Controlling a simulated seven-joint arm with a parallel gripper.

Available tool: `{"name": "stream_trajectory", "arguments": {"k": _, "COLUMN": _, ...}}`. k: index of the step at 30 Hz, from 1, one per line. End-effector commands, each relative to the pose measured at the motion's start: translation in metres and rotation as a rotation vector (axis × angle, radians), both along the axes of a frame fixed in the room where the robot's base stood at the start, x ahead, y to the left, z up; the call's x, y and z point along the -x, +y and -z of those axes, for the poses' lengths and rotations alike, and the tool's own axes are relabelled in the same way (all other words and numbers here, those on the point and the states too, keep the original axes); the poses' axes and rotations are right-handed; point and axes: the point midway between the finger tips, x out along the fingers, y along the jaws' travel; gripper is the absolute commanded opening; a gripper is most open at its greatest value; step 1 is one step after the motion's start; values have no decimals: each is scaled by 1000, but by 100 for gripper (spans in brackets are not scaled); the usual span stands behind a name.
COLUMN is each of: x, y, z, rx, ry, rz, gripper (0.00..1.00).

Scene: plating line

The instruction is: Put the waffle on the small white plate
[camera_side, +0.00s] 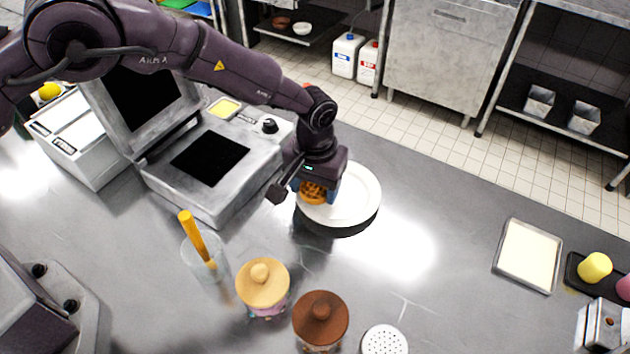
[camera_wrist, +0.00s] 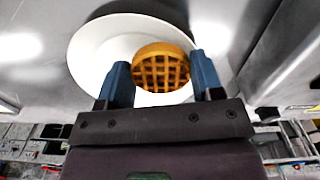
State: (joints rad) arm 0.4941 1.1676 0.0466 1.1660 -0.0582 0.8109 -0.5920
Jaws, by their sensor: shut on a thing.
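The waffle (camera_wrist: 160,68) is round and golden brown with a grid. My gripper (camera_wrist: 160,85) is shut on it, one blue finger on each side. In the side view the waffle (camera_side: 312,192) shows under my gripper (camera_side: 315,190), over the left part of the white plate (camera_side: 357,200). In the wrist view the plate (camera_wrist: 92,55) lies behind the waffle. I cannot tell whether the waffle touches the plate. The plate sits on a dark round base on the metal counter.
A waffle iron (camera_side: 210,160) with its lid up stands left of the plate. A glass with an orange-handled tool (camera_side: 205,250), lidded jars (camera_side: 262,283) and a shaker (camera_side: 384,341) stand in front. A tray (camera_side: 528,255) lies at right. The counter right of the plate is clear.

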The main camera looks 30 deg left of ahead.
Motion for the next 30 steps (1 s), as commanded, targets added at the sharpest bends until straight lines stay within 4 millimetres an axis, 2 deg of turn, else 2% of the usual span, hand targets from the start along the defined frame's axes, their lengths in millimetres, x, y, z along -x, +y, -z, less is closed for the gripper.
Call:
{"name": "stream_trajectory", "arguments": {"k": 8, "x": 0, "y": 0, "z": 6, "rx": 0, "ry": 0, "rz": 0, "gripper": 51}}
{"name": "stream_trajectory", "arguments": {"k": 9, "x": 0, "y": 0, "z": 6, "rx": 0, "ry": 0, "rz": 0, "gripper": 65}}
{"name": "stream_trajectory", "arguments": {"k": 12, "x": 0, "y": 0, "z": 6, "rx": 0, "ry": 1, "rz": 0, "gripper": 86}}
{"name": "stream_trajectory", "arguments": {"k": 23, "x": 0, "y": 0, "z": 1, "rx": -1, "ry": 0, "rz": -1, "gripper": 86}}
{"name": "stream_trajectory", "arguments": {"k": 26, "x": 0, "y": 0, "z": -12, "rx": 0, "ry": -1, "rz": 0, "gripper": 86}}
{"name": "stream_trajectory", "arguments": {"k": 30, "x": -1, "y": 0, "z": -42, "rx": 2, "ry": -3, "rz": 0, "gripper": 86}}
